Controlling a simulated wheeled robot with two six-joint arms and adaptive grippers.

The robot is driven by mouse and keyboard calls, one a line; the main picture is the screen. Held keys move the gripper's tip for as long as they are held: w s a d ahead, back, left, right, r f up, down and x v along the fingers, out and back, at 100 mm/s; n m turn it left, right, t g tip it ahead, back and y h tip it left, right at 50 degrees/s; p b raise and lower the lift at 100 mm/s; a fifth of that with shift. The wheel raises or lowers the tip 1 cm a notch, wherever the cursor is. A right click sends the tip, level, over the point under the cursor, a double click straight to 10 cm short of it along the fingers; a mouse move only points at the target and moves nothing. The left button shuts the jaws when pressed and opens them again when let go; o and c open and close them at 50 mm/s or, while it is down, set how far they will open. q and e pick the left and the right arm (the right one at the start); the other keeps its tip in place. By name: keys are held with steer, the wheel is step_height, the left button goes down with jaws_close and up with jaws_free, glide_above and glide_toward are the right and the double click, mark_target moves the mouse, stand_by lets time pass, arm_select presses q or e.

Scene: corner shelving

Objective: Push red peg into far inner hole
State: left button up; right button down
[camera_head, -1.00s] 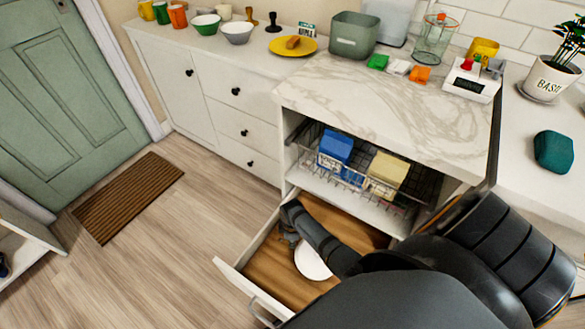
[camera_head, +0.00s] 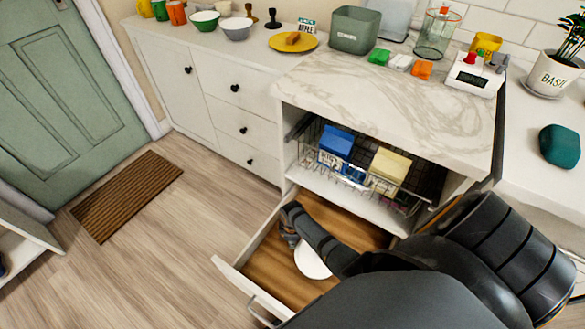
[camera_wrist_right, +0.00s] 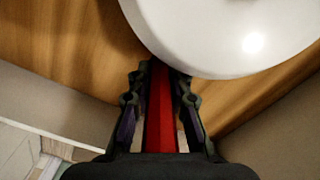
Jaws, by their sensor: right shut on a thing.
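My right gripper (camera_wrist_right: 160,105) is shut on a long red piece, which looks like the red peg (camera_wrist_right: 160,115), in the right wrist view. Its fingers lie on both sides of the red piece. The tips reach the edge of a white round dish (camera_wrist_right: 225,35) on a wooden drawer floor. In the head view my right gripper (camera_head: 289,230) is low inside the open drawer (camera_head: 325,210), left of the white dish (camera_head: 311,260). The red piece cannot be made out there. No hole shows in either view. My left gripper is not in view.
Above the drawer, a wire basket (camera_head: 403,197) holds a blue carton (camera_head: 336,142) and a yellow box (camera_head: 390,165). The marble counter (camera_head: 390,100) overhangs them. The drawer's front panel (camera_head: 250,290) stands left of the gripper.

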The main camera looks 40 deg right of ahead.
steer(key=shift+f, duration=0.3)
steer(key=c, duration=1.2)
jaws_free()
steer(key=shift+o, duration=0.2)
step_height(320, 180, up, 12)
steer(key=shift+r, duration=0.1)
